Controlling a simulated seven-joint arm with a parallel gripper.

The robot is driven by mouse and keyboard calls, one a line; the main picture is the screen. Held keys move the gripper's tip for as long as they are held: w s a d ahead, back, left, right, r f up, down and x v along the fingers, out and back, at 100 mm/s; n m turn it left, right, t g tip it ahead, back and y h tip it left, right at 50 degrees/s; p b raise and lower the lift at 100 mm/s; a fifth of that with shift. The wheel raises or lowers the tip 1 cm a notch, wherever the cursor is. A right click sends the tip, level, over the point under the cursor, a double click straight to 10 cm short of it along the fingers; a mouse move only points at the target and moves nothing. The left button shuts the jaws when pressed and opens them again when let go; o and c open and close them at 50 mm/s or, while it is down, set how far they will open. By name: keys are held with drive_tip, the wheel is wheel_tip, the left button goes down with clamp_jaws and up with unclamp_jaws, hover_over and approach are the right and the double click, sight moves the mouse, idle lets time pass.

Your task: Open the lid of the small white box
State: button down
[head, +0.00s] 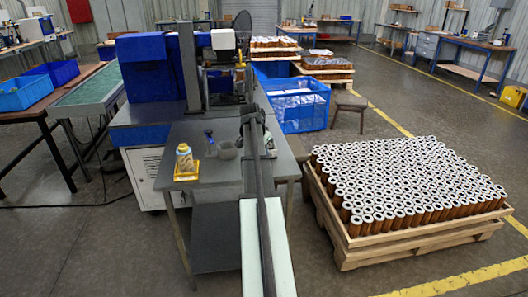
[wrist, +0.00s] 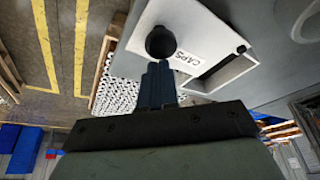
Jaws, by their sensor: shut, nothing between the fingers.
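The small white box (wrist: 232,78) shows in the wrist view, on a grey surface. Its white lid (wrist: 190,32) carries a dark round knob (wrist: 160,42) and the label CAPS. The lid lies over part of the box, and a gap at one side shows a dark inside. My gripper (wrist: 159,70) is shut and empty, its fingertips close to the knob. I cannot tell whether they touch it. In the head view I cannot make out the box; my arm crosses that part of the table.
A blue crate (head: 300,110) stands behind. A machine with blue covers (head: 150,70) is at the back left.

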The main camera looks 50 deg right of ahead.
drive_tip(key=shift+d, duration=0.1)
drive_tip(key=shift+s+d+r, duration=0.1)
drive_tip(key=shift+d, duration=0.2)
wheel_tip(320, 180, up, 10)
drive_tip(key=shift+a, duration=0.15)
idle(0.3)
